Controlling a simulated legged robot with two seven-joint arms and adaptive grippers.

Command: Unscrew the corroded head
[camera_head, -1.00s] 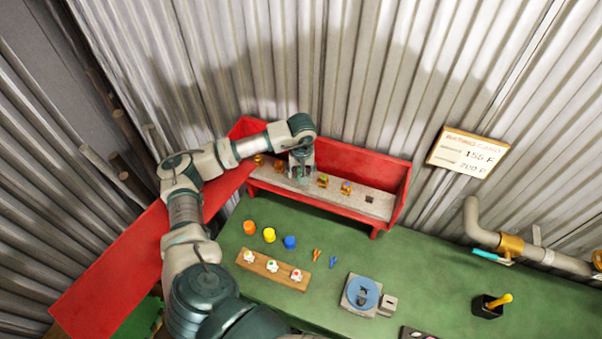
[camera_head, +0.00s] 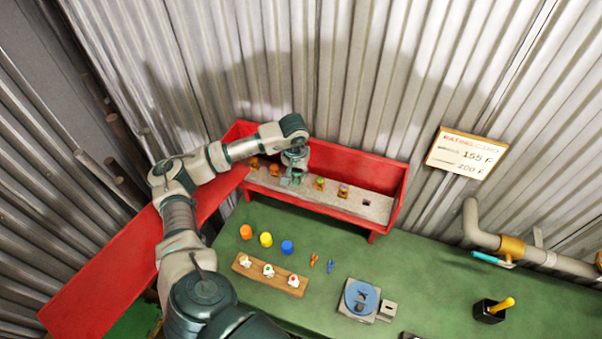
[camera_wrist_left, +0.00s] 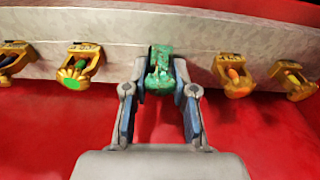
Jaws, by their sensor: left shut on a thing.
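The corroded head (camera_wrist_left: 159,70) is green and crusted, and stands out from the pale grey strip of the red shelf. My left gripper (camera_wrist_left: 160,92) is shut on it, with one finger on each side. In the head view my left gripper (camera_head: 292,180) is at the middle of the row and mostly hides the corroded head. Brass heads sit on both sides: one with a green centre (camera_wrist_left: 76,74) and one with an orange centre (camera_wrist_left: 236,76) are nearest, clear of the fingers. My right gripper is not in view.
The red shelf (camera_head: 385,165) has an empty dark square hole (camera_head: 367,203) at its right end. The green bench (camera_head: 430,275) holds coloured caps (camera_head: 265,240), a wooden block (camera_head: 268,277), a blue round fixture (camera_head: 360,296) and a black holder (camera_head: 488,311). A rating card (camera_head: 466,155) hangs behind.

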